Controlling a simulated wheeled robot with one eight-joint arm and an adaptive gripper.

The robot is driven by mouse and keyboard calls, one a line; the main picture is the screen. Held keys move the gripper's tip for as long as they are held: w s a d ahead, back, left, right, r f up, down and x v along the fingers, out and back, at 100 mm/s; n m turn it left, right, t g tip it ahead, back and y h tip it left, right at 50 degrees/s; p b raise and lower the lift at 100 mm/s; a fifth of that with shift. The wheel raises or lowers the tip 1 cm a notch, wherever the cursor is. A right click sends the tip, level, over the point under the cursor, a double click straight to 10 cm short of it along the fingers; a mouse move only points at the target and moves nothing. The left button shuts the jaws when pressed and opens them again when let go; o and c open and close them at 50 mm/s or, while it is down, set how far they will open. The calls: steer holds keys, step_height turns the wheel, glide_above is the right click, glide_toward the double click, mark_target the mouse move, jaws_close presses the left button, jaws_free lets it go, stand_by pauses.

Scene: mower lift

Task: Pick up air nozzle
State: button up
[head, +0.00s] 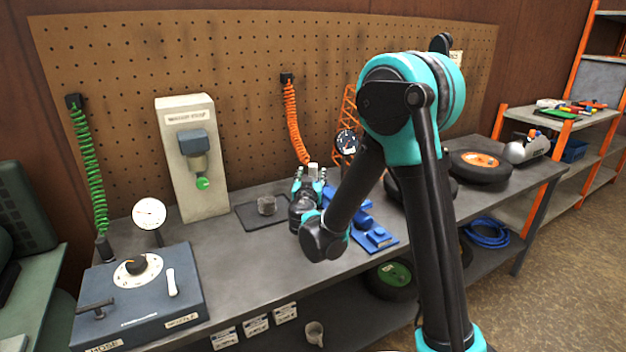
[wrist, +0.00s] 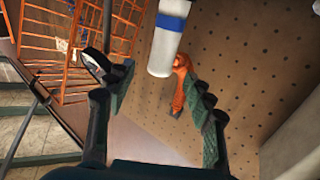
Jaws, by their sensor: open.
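My gripper (head: 310,180) is over the bench, below the end of the orange coiled hose (head: 294,125), with its fingers toward the pegboard. A white cylinder with a blue band (wrist: 168,40) shows ahead of the gap, cut off by the top edge; a pale piece (head: 313,170) shows at the fingers in the head view. An orange part (wrist: 180,88) lies close to the right fingertip; touching or apart, I cannot tell. I cannot tell for sure which piece is the air nozzle.
A dark mat with a small grey cup (head: 267,205) lies left of the gripper. A blue fixture (head: 375,238) stands right of it, partly behind my arm. An orange wire rack (wrist: 62,50) and gauge (head: 347,142) are close by. A blue control box (head: 140,300) fills the bench's left end.

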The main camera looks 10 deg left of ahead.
mark_target(313, 171)
steer(key=shift+w+f, duration=0.15)
steer(key=shift+w, duration=1.2)
steer(key=shift+w+f, duration=0.15)
steer(key=shift+w, duration=1.2)
steer(key=shift+c, duration=0.2)
jaws_close()
